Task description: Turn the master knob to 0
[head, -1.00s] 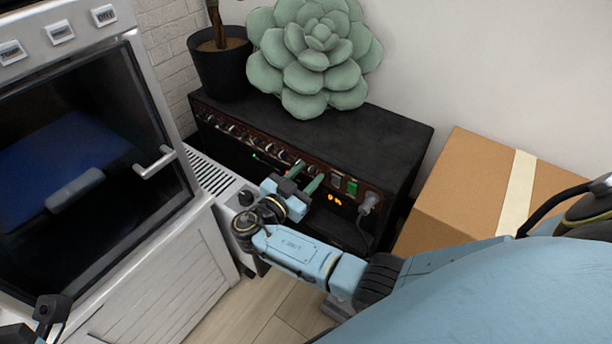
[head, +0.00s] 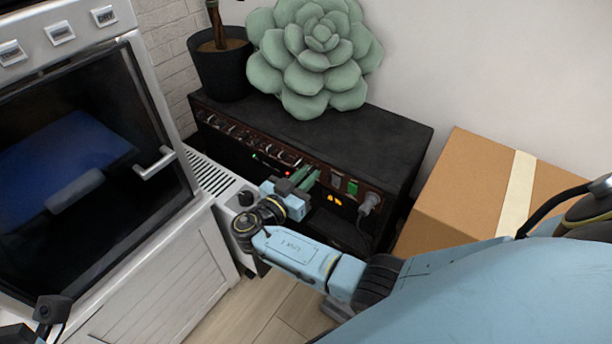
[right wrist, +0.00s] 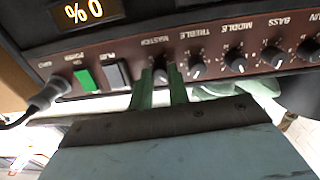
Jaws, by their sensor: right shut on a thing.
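The amplifier (head: 330,135) is a black box with a brown control strip on its front. In the right wrist view, where the lettering is upside down, the knob labelled MASTER (right wrist: 161,74) sits between the two green fingers of my right gripper (right wrist: 160,80). The gripper is shut on this knob and partly hides it, so its pointer is unclear. In the head view my right gripper (head: 307,178) reaches the amplifier front and hides the knob. My left gripper's fingers do not show.
Several other knobs line the strip, with TREBLE (right wrist: 197,70) closest. A green switch (right wrist: 87,80), a grey switch (right wrist: 118,74) and a plugged cable (right wrist: 50,94) are beside MASTER. A cushion-like succulent (head: 315,55) and plant pot (head: 220,68) stand on top; a cardboard box (head: 465,195) stands right.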

